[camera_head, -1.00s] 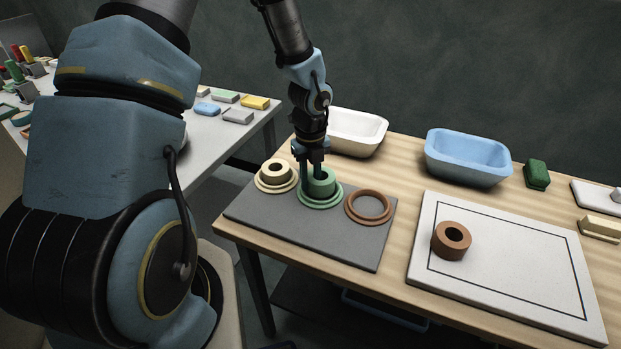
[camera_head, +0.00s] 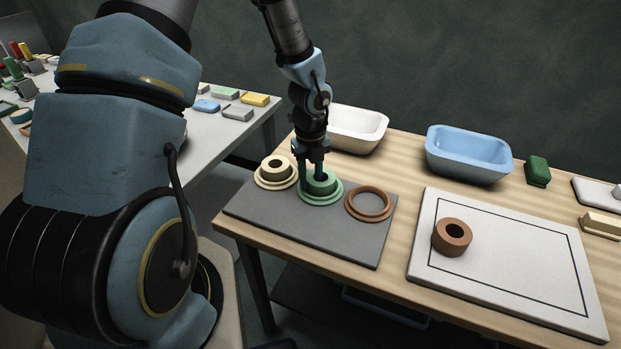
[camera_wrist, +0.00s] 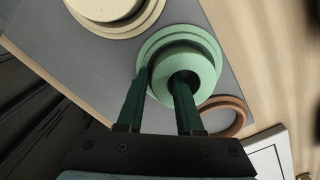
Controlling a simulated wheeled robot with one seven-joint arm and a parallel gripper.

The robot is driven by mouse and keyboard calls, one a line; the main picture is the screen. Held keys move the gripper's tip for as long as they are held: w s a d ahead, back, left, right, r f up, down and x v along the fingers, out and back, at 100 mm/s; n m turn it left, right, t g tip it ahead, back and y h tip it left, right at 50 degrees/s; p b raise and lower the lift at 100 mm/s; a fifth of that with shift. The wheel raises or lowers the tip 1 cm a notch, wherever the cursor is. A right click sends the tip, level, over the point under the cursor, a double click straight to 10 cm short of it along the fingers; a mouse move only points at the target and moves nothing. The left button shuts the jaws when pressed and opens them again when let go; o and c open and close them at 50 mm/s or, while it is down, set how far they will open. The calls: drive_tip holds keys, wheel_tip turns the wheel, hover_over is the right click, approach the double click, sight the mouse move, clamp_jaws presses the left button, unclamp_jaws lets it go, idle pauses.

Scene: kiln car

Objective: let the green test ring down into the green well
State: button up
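The green test ring (camera_head: 325,183) is a thick pale green ring with a dark centre hole. It sits upright within the flat-rimmed green well (camera_head: 322,202) on the grey mat, and in the wrist view the rim (camera_wrist: 208,45) shows around it. My gripper (camera_head: 311,178) points down over the ring's left side. In the wrist view my gripper (camera_wrist: 162,80) has one finger in the ring's hole and the other outside, with the ring (camera_wrist: 205,70) wall between them. The fingers appear closed on that wall. The ring's underside is hidden.
A cream ring in a cream well (camera_head: 264,180) stands close on the left. An empty brown well (camera_head: 350,209) is on the right. A brown ring (camera_head: 441,245) lies on a white framed board (camera_head: 500,285). White (camera_head: 375,128) and blue (camera_head: 465,170) bins stand behind.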

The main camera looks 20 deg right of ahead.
drive_tip(key=o, duration=0.3)
drive_tip(key=shift+o, duration=0.2)
wheel_tip(320, 180, up, 11)
drive_tip(key=shift+b, duration=0.35)
drive_tip(key=s+a+r+n, duration=0.2)
drive_tip(key=a+r+n, duration=0.1)
drive_tip(key=a+n, duration=0.8)
drive_tip(key=s+a+r+n+t, duration=0.1)
drive_tip(key=s+a+r+n, duration=0.1)
drive_tip(key=a+n, duration=1)
drive_tip(key=r+n, duration=0.1)
drive_tip(key=n, duration=0.9)
drive_tip(key=shift+a+r+t, duration=0.25)
drive_tip(key=shift+t, duration=0.05)
